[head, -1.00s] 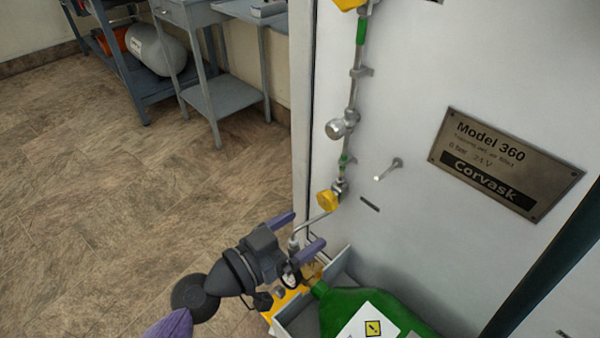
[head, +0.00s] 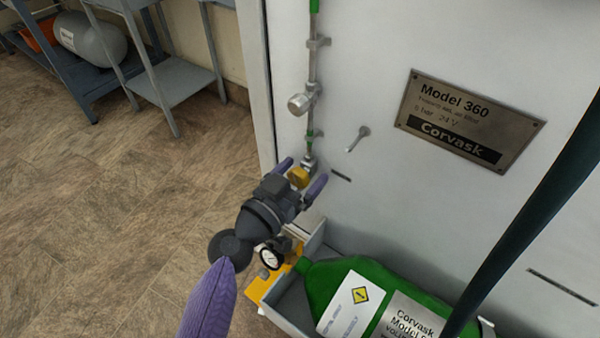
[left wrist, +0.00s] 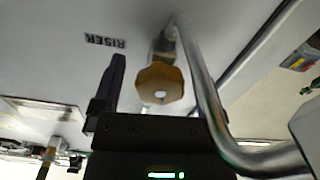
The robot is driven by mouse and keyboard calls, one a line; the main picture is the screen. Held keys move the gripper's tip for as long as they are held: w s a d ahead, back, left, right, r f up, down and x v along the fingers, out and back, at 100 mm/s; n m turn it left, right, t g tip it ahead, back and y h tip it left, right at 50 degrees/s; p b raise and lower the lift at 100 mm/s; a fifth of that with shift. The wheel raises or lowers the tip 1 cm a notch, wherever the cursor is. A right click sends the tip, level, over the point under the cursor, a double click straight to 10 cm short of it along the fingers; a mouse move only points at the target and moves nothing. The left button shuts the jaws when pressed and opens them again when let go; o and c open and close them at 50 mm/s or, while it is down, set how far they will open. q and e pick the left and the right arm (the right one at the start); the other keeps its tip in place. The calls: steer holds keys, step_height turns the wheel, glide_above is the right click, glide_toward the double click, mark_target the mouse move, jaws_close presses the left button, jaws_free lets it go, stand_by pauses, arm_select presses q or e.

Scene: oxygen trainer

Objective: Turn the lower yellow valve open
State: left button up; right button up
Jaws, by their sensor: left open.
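The lower yellow valve (head: 299,177) is a small yellow knob at the bottom of the vertical pipe on the white panel. My left gripper (head: 301,176) is open, with one purple finger on each side of the knob in the head view. In the left wrist view the yellow knob (left wrist: 160,84) is seen face-on beyond the gripper body. One dark finger (left wrist: 114,88) stands to its left, and a bent metal pipe (left wrist: 212,100) passes to its right and hides the other side. I cannot tell whether the fingers touch the knob. My right gripper is not in view.
A green cylinder (head: 335,278) lies in a tray below the valve, with a pressure gauge (head: 270,258) close under my left gripper. A metal peg (head: 357,139) sticks out of the panel to the right of the pipe. Open floor lies to the left.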

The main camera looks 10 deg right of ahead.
arm_select(q)
jaws_close()
steer(key=shift+n, duration=0.7)
jaws_free()
steer(key=v, duration=1)
